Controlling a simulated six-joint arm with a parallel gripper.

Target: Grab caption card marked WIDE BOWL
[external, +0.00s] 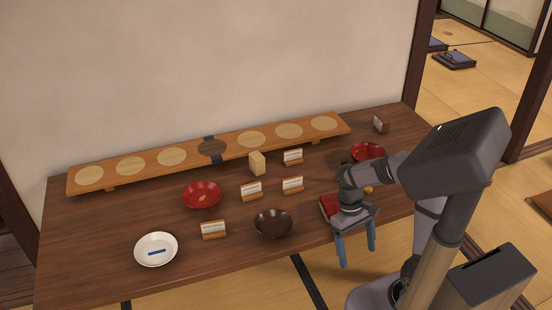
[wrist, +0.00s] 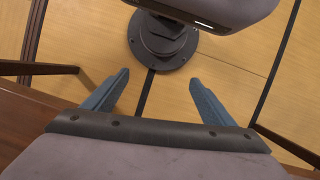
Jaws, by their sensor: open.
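Several small caption cards in wooden holders stand on the dark wooden table. One card (external: 213,230) is at the front left, between the white plate and the dark bowl. Two cards stand near the middle, a left one (external: 251,191) and a right one (external: 292,185). Another card (external: 293,157) is by the long board, and one more (external: 381,125) is at the far right. Their writing is too small to read, so I cannot tell which says WIDE BOWL. My gripper (external: 357,252) is open and empty by the table's front edge, fingers pointing down. The wrist view shows its open fingers (wrist: 160,98) and no card.
A small wooden block (external: 257,170) stands before the long board (external: 231,149). A red item (external: 328,206) is partly behind my gripper.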

